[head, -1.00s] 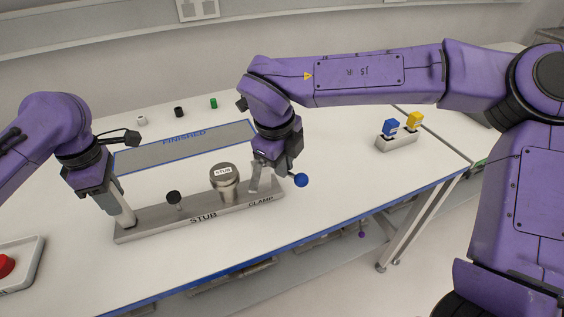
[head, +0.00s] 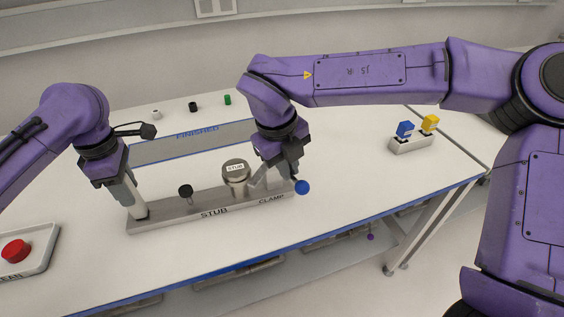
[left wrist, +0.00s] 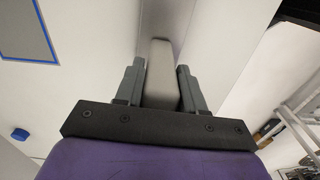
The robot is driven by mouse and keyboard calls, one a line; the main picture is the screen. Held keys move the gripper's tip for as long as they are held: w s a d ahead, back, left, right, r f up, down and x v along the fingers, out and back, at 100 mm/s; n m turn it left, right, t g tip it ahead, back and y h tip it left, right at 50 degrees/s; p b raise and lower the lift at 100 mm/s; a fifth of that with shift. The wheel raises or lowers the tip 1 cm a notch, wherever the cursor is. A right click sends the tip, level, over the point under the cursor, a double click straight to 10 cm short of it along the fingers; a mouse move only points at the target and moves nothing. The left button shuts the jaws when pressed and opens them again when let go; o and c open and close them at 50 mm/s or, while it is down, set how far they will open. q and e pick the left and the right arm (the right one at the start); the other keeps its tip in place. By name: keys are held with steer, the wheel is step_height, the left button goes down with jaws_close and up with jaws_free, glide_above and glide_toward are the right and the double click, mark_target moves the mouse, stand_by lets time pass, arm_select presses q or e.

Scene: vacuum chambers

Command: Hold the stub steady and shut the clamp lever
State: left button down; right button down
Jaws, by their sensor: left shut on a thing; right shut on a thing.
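The stub (head: 236,181) is a short metal cylinder with a white label, upright on a long grey plate (head: 215,205). The clamp is at the plate's right end; its lever ends in a blue ball (head: 302,187). My right gripper (head: 293,177) is shut on the lever beside the ball and hides much of it. My left gripper (head: 130,195) is shut on a grey upright post (head: 138,208) at the plate's left end, not on the stub itself. The left wrist view shows this post as a grey block (left wrist: 160,75) between both fingers.
A black knob (head: 186,190) stands on the plate between post and stub. Behind is the blue-edged FINISHED strip (head: 170,148). A red button (head: 15,250) is at the left front, and a holder with blue and yellow pieces (head: 410,145) at the right.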

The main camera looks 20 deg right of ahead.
mark_target(260, 177)
arm_select(q)
steer(key=shift+d+f, duration=0.1)
steer(key=shift+f, duration=0.05)
arm_select(e)
steer(key=shift+w+a+m+g, duration=0.25)
steer(key=shift+a+m, duration=0.65)
steer(key=shift+m, duration=0.7)
steer(key=shift+w+a+m+g, duration=0.15)
steer(key=shift+a+m+g, duration=0.2)
steer(key=shift+a+m, duration=0.9)
steer(key=shift+w+a+m+g, duration=0.25)
steer(key=shift+a+m, duration=0.3)
steer(key=shift+m, duration=1.4)
steer(key=c, duration=1.2)
jaws_free()
steer(key=v, duration=1.2)
steer(key=shift+d, duration=0.2)
